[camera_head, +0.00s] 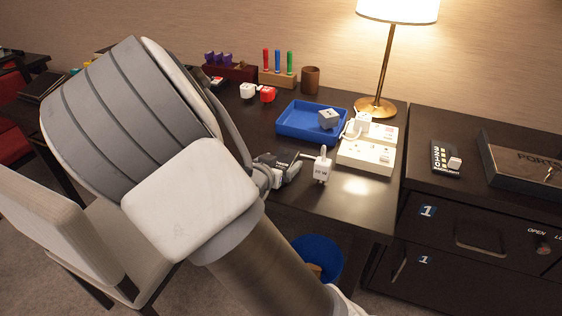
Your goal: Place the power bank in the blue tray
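The blue tray (290,131) lies on the dark desk, with a grey cube-like block (328,118) in its right part. My gripper (300,164) is low over the desk in front of the tray, pointing right. A white block with small dark lettering and a prong-like top (322,171) is at its fingertips. I cannot tell whether the fingers grip this block or only lie beside it. I cannot identify the power bank with certainty. My arm hides the left part of the desk.
A white power strip (367,156) with a plug in it lies right of the tray, below a lit lamp (376,107). Red and white blocks (267,94), a peg stand (278,78) and a brown cup (310,80) stand behind. A blue bin (318,250) is below the desk.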

